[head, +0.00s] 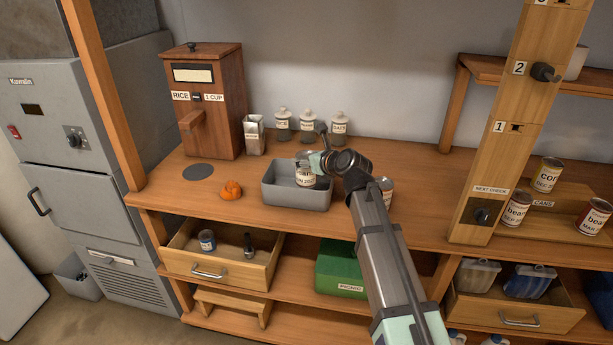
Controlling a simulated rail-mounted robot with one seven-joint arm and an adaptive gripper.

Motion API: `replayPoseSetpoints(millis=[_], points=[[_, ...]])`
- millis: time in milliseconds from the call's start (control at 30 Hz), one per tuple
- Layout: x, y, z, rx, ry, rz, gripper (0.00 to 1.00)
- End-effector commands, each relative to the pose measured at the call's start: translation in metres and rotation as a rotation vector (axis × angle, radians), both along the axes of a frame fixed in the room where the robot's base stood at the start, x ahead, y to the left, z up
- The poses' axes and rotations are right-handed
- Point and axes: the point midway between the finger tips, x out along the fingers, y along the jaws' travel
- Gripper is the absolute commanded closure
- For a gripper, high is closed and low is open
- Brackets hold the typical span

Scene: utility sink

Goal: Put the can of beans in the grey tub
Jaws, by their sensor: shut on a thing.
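My gripper (314,163) is shut on a pale-labelled can (305,179). The label is too small to read surely. The can is upright over the right part of the grey tub (296,197), its lower part at or within the rim; I cannot tell whether it touches the tub floor. The grey tub sits on the wooden counter, and no other thing shows in it. My wrist and forearm come in from the lower right and hide part of the counter right of the tub.
Another can (386,190) stands on the counter, partly behind my forearm. An orange lump (231,190) lies left of the tub, near the rice dispenser (205,100). Several jars stand behind. Cans labelled "beans" (515,211) and "corn" (548,174) stand on the right. A drawer (222,266) is open below.

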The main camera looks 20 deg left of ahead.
Motion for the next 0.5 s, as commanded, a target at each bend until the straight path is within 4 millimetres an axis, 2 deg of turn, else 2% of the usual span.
replayPoseSetpoints(millis=[100,367,500], points=[[0.0,0.0,-0.018,0.001,0.0,-0.001,0.89],[0.0,0.0,-0.033,0.001,-0.001,-0.001,0.89],[0.0,0.0,-0.049,0.001,0.001,-0.001,0.89]])
